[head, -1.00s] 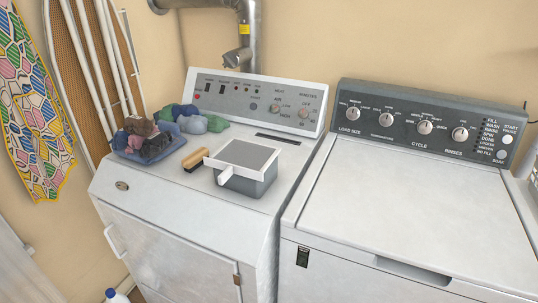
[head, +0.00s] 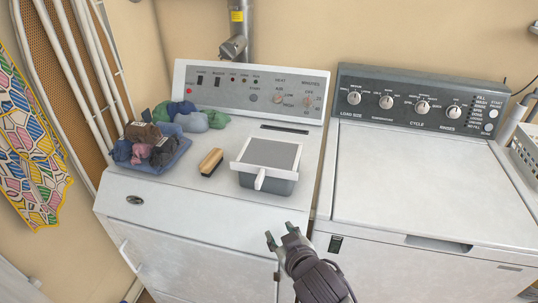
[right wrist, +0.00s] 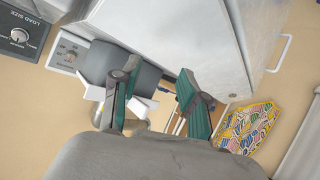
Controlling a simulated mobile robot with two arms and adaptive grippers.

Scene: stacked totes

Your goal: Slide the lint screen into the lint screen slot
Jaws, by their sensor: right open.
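The lint screen (head: 270,154) has a white frame, grey mesh and a white handle toward the front. It lies flat across the top of a grey bin (head: 266,183) on the dryer top. The lint screen slot (head: 284,129) is a dark narrow opening in the dryer top, behind the screen and below the control panel. My right gripper (head: 282,234) is open and empty, in front of the bin and apart from the handle. In the right wrist view its two fingers (right wrist: 158,78) are spread, with the grey bin (right wrist: 112,62) beyond them. My left gripper is out of view.
A wooden brush (head: 211,162) lies left of the bin. The washer (head: 425,185) stands to the right with a clear lid.

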